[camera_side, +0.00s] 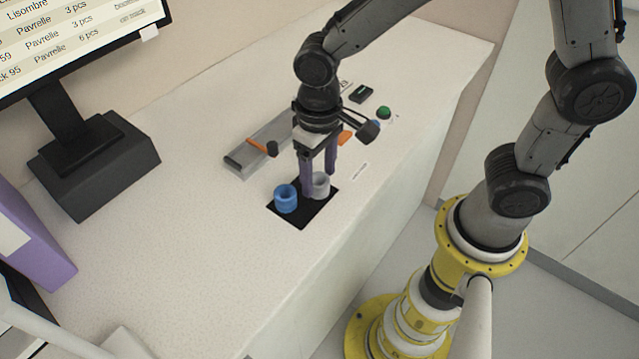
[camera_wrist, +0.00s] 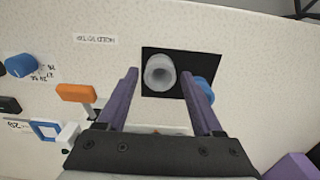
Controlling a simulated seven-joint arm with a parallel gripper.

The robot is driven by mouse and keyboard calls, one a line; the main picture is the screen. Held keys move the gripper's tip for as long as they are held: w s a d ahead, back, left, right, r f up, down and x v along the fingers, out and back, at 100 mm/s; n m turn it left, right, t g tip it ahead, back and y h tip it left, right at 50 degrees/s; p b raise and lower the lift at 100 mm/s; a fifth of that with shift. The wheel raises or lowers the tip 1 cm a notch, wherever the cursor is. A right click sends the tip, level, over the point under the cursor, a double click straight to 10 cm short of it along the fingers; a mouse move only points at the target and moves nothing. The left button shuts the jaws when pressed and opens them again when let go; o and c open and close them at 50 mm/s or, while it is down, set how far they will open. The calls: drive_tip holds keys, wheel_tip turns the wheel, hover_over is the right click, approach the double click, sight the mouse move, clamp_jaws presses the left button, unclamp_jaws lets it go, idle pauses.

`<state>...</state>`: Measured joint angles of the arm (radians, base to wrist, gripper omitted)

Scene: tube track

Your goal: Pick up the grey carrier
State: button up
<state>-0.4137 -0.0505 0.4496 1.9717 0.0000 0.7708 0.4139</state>
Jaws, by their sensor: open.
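The grey carrier (camera_side: 321,185) is a small round hollow cup standing on a black square mat (camera_side: 290,222). It also shows in the wrist view (camera_wrist: 160,72), with its open top towards the camera, just beyond the fingertips and between their lines. My gripper (camera_side: 318,185) has two purple fingers, spread apart and empty. In the wrist view its fingers (camera_wrist: 158,72) point at the mat. In the side view the near finger comes down between the grey carrier and the blue carrier and partly covers the grey one. I cannot tell whether it touches.
A blue carrier (camera_side: 286,199) stands on the mat close to the left of the grey one. A grey track (camera_side: 258,147) with an orange lever lies behind. A green button (camera_side: 384,112) and a black box (camera_side: 361,94) are farther back.

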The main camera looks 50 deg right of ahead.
drive_tip(key=c, duration=0.9)
drive_tip(key=shift+r, duration=2.8)
drive_tip(key=shift+r, duration=0.1)
